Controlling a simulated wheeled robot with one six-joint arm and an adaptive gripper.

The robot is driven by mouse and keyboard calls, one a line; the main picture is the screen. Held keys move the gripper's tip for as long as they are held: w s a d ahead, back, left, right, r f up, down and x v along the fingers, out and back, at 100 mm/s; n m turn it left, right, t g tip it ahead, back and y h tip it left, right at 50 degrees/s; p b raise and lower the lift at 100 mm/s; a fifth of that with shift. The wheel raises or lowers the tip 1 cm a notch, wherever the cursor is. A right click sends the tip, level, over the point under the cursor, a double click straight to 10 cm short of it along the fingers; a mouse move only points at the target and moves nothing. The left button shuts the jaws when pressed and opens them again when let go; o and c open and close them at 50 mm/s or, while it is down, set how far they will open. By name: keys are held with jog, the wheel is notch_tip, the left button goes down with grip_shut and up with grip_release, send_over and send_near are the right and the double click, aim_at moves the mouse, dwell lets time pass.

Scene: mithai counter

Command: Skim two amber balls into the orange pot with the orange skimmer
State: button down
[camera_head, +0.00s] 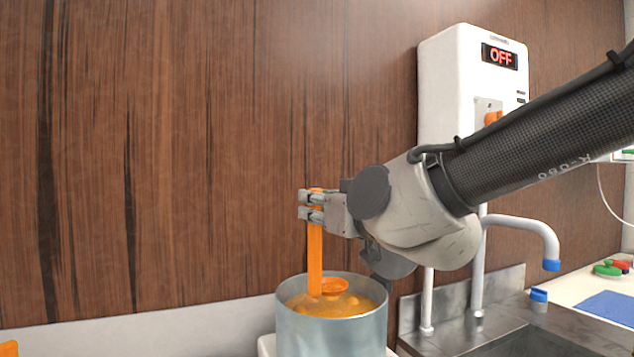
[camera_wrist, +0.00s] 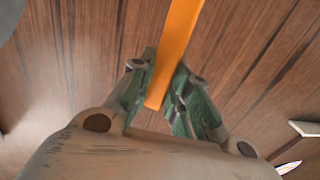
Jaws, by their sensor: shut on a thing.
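My gripper (camera_head: 312,207) is shut on the upper end of the handle of the orange skimmer (camera_head: 315,250). The handle hangs upright, and the skimmer's orange bowl end is low inside a grey metal pot (camera_head: 333,334). The pot holds amber liquid (camera_head: 345,309) with rounded amber lumps at the surface, which look like amber balls. I cannot tell whether the skimmer holds any ball. In the wrist view the skimmer handle (camera_wrist: 176,45) runs between my two fingers (camera_wrist: 158,95). An orange object (camera_head: 9,348), possibly the orange pot, is cut off at the lower left edge.
A white wall heater (camera_head: 470,85) reading OFF hangs behind my arm. A white tap with a blue tip (camera_head: 551,264) stands over a metal sink (camera_head: 530,335) at right. A blue mat (camera_head: 608,308) and small coloured items lie farther right. A wooden wall is close behind the pot.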

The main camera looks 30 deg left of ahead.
aim_at(319, 259)
notch_tip(319, 259, down, 10)
jog(key=shift+r, duration=0.15)
dwell(0.3)
dwell(1.1)
notch_tip(319, 259, up, 10)
dwell(0.7)
dwell(2.2)
jog(key=shift+r, duration=2.05)
